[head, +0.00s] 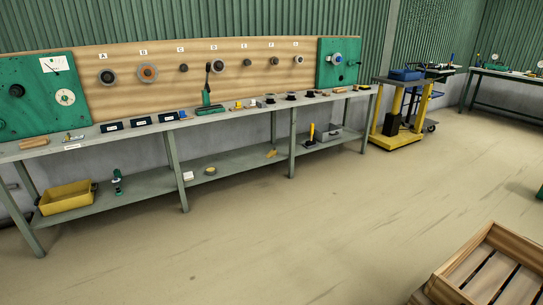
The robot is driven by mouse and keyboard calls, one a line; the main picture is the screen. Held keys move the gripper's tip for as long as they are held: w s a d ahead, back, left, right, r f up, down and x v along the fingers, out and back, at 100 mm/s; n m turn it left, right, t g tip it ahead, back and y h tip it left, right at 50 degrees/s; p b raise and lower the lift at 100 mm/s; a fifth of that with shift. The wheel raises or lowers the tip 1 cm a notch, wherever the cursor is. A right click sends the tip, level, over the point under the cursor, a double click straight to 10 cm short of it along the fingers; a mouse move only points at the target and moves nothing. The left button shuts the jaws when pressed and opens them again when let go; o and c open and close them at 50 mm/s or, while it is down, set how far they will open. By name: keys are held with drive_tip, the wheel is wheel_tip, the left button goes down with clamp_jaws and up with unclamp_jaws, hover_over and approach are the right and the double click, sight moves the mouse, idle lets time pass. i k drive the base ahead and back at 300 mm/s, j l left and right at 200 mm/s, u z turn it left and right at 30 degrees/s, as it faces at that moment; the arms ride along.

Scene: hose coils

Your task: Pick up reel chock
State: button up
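I cannot tell for sure which item is the reel chock. A small yellow piece (271,153), perhaps wedge-shaped, lies on the lower shelf of the long bench, right of the middle. It is too small to make out clearly. My gripper is not in view.
The long green-grey bench (120,131) runs along the wall below a wooden board (130,95) of lettered round fittings. A yellow bin (66,196) is on its lower shelf. A yellow cart (396,138) stands at its right end. A wooden crate (462,272) is at lower right. Open floor lies between.

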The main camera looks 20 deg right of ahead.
sight(273, 152)
drive_tip(key=z, duration=0.15)
drive_tip(key=i+l+z, duration=0.15)
drive_tip(key=i, duration=0.55)
drive_tip(key=i+u, duration=0.4)
drive_tip(key=i, duration=1.55)
drive_tip(key=i+l+z, duration=0.25)
drive_tip(key=i+z, duration=0.2)
drive_tip(key=i, duration=0.2)
drive_tip(key=i+z, duration=0.5)
drive_tip(key=i+j+z, duration=0.3)
drive_tip(key=i+z, duration=0.15)
drive_tip(key=i, duration=0.3)
drive_tip(key=i+l+u, duration=0.15)
drive_tip(key=i, duration=0.35)
drive_tip(key=i+l+u, duration=0.15)
drive_tip(key=i, duration=0.35)
drive_tip(key=i+l+u, duration=0.15)
drive_tip(key=i, duration=0.35)
